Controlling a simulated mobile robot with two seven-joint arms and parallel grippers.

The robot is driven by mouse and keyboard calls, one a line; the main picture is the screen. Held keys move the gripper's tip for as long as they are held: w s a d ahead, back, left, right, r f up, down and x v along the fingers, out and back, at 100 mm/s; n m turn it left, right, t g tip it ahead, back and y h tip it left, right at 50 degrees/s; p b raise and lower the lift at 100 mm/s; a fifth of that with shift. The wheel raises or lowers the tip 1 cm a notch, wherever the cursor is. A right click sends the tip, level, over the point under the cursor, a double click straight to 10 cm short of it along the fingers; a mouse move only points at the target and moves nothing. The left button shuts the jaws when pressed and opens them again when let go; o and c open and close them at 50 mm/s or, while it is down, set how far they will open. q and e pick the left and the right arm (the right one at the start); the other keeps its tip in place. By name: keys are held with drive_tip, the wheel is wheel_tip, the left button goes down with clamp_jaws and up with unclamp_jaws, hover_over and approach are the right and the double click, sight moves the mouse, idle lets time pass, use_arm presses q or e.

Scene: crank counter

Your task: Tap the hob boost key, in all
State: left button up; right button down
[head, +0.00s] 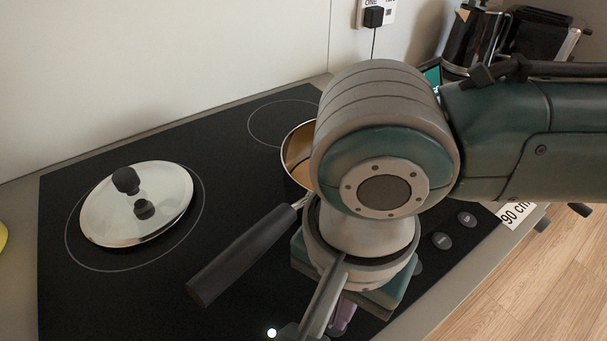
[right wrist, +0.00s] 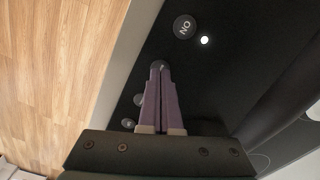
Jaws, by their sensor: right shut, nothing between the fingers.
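The black hob (head: 80,300) carries a row of round grey keys along its front edge. In the right wrist view the ON key (right wrist: 184,27) shows beside a lit white dot (right wrist: 204,40). My right gripper (right wrist: 160,68) is shut and empty. Its purple fingertips overlap another round key (right wrist: 160,64), whose label I cannot read; whether they touch it I cannot tell. In the head view the gripper (head: 342,316) shows below my right wrist, its tips mostly hidden. No boost label is readable. My left gripper is out of view.
A pan with a long dark handle (head: 240,258) stands close beside my right arm, partly hidden by it. A lid (head: 137,204) lies on the left ring. Keys (head: 466,219) and (head: 442,241) lie to the right.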

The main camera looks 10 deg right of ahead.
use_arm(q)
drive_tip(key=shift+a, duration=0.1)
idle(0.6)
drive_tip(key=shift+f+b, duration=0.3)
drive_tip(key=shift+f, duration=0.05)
use_arm(e)
drive_tip(key=shift+f, duration=0.65)
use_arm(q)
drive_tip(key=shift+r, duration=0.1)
use_arm(e)
wheel_tip(320, 180, up, 5)
drive_tip(key=p, duration=0.6)
drive_tip(key=shift+r+p, duration=0.1)
drive_tip(key=shift+p, duration=0.2)
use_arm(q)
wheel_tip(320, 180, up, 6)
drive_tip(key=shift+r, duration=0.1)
